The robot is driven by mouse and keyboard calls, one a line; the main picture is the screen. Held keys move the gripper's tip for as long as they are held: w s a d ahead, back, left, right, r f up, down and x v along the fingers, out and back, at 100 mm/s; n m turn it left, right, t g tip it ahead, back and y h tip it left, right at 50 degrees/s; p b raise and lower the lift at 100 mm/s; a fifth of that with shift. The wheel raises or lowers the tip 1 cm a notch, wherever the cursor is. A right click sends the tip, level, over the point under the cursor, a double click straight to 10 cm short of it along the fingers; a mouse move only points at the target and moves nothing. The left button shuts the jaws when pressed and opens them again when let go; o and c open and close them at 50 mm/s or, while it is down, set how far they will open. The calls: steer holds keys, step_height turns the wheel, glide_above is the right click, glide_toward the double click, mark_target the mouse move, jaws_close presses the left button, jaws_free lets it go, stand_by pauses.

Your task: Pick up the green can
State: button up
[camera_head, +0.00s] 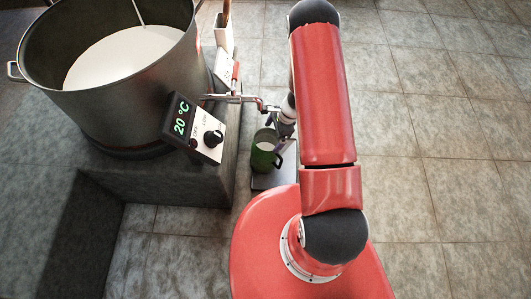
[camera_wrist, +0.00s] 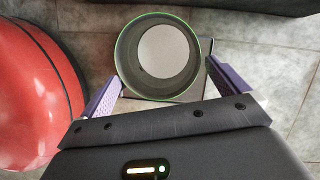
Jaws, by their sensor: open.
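The green can (camera_head: 263,158) stands upright below the tank's spout, on a small dark platform (camera_head: 276,181). In the wrist view I look down into the can (camera_wrist: 122,62), with its green rim and a pale round surface inside. My gripper (camera_wrist: 163,76) is open. Its two purple fingers reach to either side of the can's near part, and I cannot tell whether they touch it. In the head view my gripper (camera_head: 284,140) is at the can's right side, partly hidden by my arm.
A large steel tank (camera_head: 150,105) with white contents stands on a grey block (camera_head: 175,185) at left. Its control box (camera_head: 197,130) reads 20 °C. A metal tap (camera_head: 238,99) juts out above the can. A white holder (camera_head: 224,35) is behind. Tiled floor at right is clear.

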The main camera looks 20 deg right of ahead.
mark_target(268, 155)
steer(key=a+f, duration=0.4)
steer(key=shift+f, duration=0.35)
steer(key=c, duration=1.6)
steer(key=shift+w+r, duration=0.1)
steer(key=shift+c, duration=0.9)
steer(key=shift+r, duration=0.15)
